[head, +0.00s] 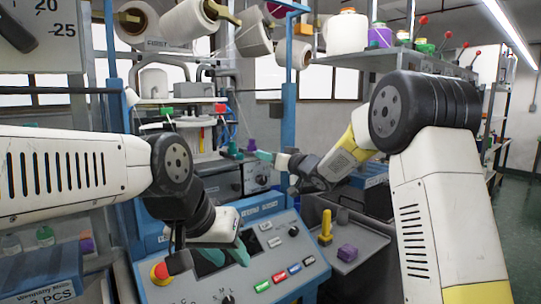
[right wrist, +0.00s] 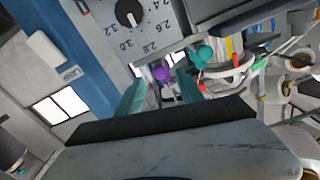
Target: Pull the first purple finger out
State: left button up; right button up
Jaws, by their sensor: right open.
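A small purple finger (head: 251,146) stands at the right side of the knitting machine's head. In the right wrist view the purple finger (right wrist: 161,73) shows beyond and between my right gripper's teal fingertips. My right gripper (head: 264,156) is open, just right of and slightly below the purple finger in the head view; I cannot tell whether it touches it. Its fingers show apart in the right wrist view (right wrist: 158,92). My left gripper (head: 228,256) is low over the machine's control panel, its teal fingers apart and empty.
A teal piece (head: 234,148) sits left of the purple finger. The control panel (head: 290,262) has a red stop button (head: 160,270). A grey tray (head: 368,240) holds a yellow peg (head: 326,228) and a purple block (head: 347,252). Yarn cones (head: 187,18) hang above.

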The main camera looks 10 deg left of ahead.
aim_at(252, 150)
jog(key=shift+x, duration=1.85)
grip_shut()
jog(key=shift+d, duration=0.1)
